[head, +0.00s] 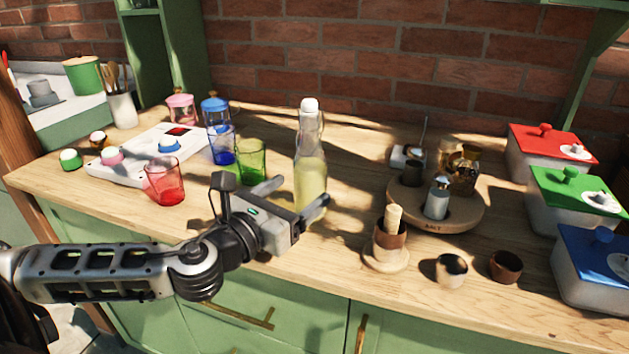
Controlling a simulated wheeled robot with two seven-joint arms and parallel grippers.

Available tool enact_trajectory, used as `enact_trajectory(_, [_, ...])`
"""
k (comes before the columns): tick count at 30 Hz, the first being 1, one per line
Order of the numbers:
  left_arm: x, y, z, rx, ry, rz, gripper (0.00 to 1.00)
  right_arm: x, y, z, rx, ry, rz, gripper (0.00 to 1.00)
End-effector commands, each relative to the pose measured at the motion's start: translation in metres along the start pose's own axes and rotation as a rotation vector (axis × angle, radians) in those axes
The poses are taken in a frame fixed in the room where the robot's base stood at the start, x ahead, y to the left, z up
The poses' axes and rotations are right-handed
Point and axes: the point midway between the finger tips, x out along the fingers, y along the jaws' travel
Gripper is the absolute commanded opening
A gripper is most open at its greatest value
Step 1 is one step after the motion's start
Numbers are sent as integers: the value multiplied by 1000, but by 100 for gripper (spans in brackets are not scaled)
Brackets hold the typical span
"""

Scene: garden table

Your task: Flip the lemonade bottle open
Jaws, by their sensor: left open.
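The lemonade bottle (311,168) stands upright on the wooden counter. It is clear glass with pale yellow liquid in its lower part and a white stopper (310,106) on its neck, which looks seated on the mouth. My left gripper (300,192) comes in from the left, in front of the bottle at the height of its lower body. Its fingers are apart, one toward the bottle's left side and one in front at its lower right. I cannot tell whether they touch the glass. My right gripper does not show.
Red (166,182), green (251,161) and blue (222,146) glasses stand left of the bottle, near a white button panel (125,172). Right are a round wooden tray (435,217) with shakers, small cups (451,270), and red-, green- and blue-lidded boxes (573,192). A brick wall (380,65) stands behind.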

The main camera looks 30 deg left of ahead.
Motion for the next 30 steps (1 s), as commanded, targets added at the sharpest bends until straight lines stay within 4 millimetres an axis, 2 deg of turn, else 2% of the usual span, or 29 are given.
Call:
enact_trajectory(12, [49, 0, 2, -3, -3, 1, 76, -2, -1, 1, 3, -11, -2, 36])
enact_trajectory(18, [58, -1, 1, -1, -1, -3, 76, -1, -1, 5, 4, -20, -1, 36])
enact_trajectory(26, [58, -1, 0, 0, 0, -3, 76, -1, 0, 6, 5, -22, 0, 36])
enact_trajectory(29, [58, -1, 0, 0, 0, -3, 51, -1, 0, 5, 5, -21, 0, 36])
enact_trajectory(30, [58, -1, 0, 0, 0, -3, 40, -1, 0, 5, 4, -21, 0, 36])
